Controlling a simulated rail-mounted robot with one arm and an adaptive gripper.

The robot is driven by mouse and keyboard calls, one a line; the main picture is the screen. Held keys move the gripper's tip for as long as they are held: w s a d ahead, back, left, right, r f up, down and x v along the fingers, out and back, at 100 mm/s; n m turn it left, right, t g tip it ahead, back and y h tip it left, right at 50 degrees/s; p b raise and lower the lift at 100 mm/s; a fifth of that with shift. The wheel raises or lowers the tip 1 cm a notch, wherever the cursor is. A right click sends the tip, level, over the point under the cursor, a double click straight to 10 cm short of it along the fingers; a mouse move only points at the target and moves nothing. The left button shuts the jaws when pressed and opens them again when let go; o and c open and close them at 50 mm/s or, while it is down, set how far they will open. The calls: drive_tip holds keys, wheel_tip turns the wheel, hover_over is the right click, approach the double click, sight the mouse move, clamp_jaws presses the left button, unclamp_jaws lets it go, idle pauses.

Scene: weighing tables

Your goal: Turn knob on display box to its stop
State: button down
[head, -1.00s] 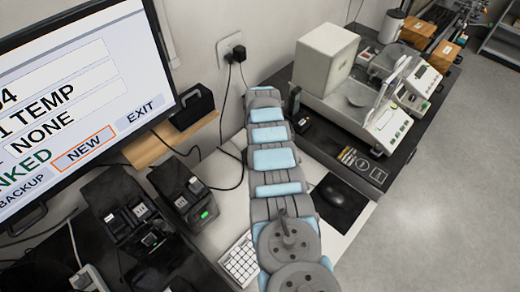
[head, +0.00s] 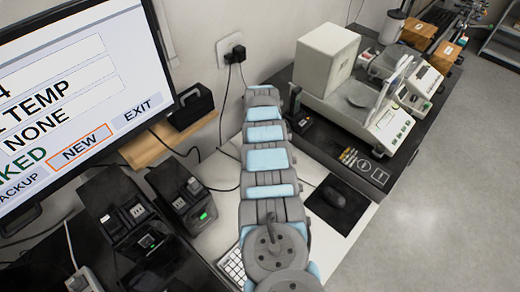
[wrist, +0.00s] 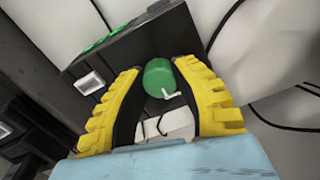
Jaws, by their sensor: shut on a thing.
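In the wrist view, a round green knob (wrist: 158,76) sits at the edge of a dark display box (wrist: 118,58). A small white pointer shows at the knob's lower right. The box has green lit marks along its upper left and a pale square button. My gripper (wrist: 159,67), with yellow ribbed fingers and dark inner pads, is shut on the knob, one finger on each side. How far the knob is turned cannot be told. In the head view my arm hides the gripper and the knob.
In the head view, a large monitor (head: 75,100) stands at left. Two dark label devices (head: 125,212) (head: 182,195) are on the desk. A mouse (head: 333,197) lies right of my arm, and balances (head: 385,125) stand beyond. Loose cables (wrist: 245,60) run beside the knob in the wrist view.

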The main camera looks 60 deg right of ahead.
drive_tip(key=c, duration=0.7)
unclamp_jaws()
drive_tip(key=shift+c, duration=0.2)
drive_tip(key=shift+w+r, duration=0.1)
drive_tip(key=shift+r, duration=0.7)
wheel_tip(320, 180, up, 10)
drive_tip(key=shift+r, duration=0.2)
